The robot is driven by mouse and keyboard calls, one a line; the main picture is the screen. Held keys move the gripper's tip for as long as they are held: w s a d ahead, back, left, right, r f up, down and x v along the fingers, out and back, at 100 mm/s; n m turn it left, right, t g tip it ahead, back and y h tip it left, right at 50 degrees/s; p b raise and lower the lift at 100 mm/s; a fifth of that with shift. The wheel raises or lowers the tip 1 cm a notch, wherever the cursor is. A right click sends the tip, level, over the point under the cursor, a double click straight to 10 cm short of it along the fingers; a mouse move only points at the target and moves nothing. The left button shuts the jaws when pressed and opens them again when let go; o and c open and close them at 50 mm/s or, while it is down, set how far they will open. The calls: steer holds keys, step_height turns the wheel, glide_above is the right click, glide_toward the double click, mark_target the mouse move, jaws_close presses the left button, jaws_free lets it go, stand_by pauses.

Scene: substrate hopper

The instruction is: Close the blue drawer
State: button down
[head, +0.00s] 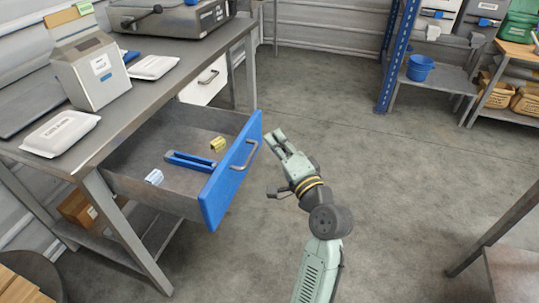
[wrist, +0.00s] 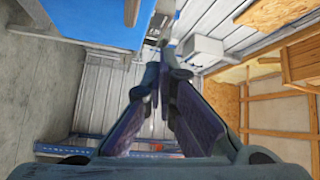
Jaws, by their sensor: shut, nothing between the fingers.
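The blue drawer (head: 231,171) is pulled far out from under the metal workbench. Its blue front carries a grey bar handle (head: 245,155). Inside lie a blue tray-like piece (head: 190,161), a small yellow item (head: 217,144) and a pale blue item (head: 154,177). My gripper (head: 273,137) is just right of the drawer front, near the handle; I cannot tell if it touches. It is shut and empty. In the wrist view the fingers (wrist: 161,62) come together, with a blue surface (wrist: 85,20), likely the drawer front, at the upper left.
A white drawer (head: 204,82) beside it is slightly open. The bench top (head: 150,95) holds a grey dispenser box (head: 92,75), white packets (head: 60,133) and a machine. Floor to the right is open. A blue-post shelf with a blue bucket (head: 420,68) stands behind; a table edge is at right.

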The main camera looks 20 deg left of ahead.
steer(key=s+d+f+m+g+h, duration=0.1)
steer(key=d+f+m, duration=0.2)
steer(key=d+f, duration=0.4)
steer(key=p, duration=0.2)
glide_toward(258, 136)
steer(key=w+d+x, duration=0.1)
steer(key=x, duration=0.3)
steer(key=shift+s+a, duration=0.15)
steer(key=shift+a, duration=0.6)
